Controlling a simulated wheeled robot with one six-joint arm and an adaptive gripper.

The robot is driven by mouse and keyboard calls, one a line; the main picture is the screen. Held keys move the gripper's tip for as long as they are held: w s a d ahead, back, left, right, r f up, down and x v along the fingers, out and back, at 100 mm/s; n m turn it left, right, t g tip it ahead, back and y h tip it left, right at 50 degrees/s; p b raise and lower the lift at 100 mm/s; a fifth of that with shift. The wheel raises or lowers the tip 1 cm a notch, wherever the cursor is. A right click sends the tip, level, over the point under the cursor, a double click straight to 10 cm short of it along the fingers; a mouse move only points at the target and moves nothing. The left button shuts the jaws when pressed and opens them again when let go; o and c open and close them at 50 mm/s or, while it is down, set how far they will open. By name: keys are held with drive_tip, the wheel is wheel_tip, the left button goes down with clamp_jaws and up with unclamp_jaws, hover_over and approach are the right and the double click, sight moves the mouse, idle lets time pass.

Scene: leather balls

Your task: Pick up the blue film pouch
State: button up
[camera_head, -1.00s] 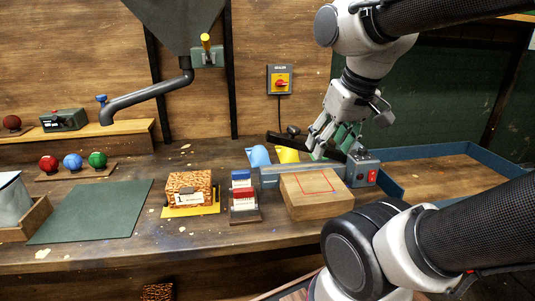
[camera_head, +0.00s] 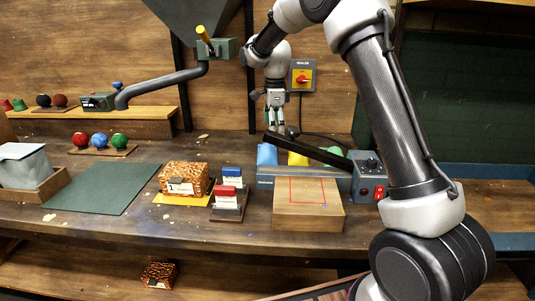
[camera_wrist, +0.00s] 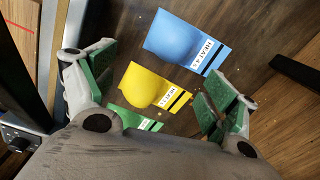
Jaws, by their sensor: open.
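The blue film pouch (camera_head: 266,155) lies flat on the bench behind the sealer, its front hidden by the sealer body. In the wrist view the blue pouch (camera_wrist: 190,40) shows whole, with a white printed label and a dark stripe. The yellow pouch (camera_wrist: 148,88) lies beside it, and a green pouch (camera_wrist: 130,121) is partly hidden by my gripper's body. My gripper (camera_head: 276,128) hangs above the pouches, pointing down. In the wrist view the fingers (camera_wrist: 160,86) are apart and empty, roughly either side of the yellow pouch, with the blue one beyond.
The sealer (camera_head: 368,175), with its raised black arm (camera_head: 310,149), stands just in front of the pouches. A wooden block (camera_head: 307,205) sits before it. A switch box (camera_head: 303,76) and cable are on the wall behind. A green mat (camera_head: 105,187) lies left.

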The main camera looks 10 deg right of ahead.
sight(267, 152)
drive_tip(key=shift+m, duration=0.9)
drive_tip(key=f, duration=0.2)
drive_tip(key=w+a+f, duration=0.1)
drive_tip(key=f, duration=0.1)
drive_tip(key=w+a+f, duration=0.1)
drive_tip(key=f, duration=0.1)
drive_tip(key=shift+w+f, duration=0.25)
wheel_tip(267, 152, down, 6)
drive_tip(key=shift+d+r, duration=0.1)
drive_tip(key=shift+r, duration=0.15)
drive_tip(key=c, duration=1.3)
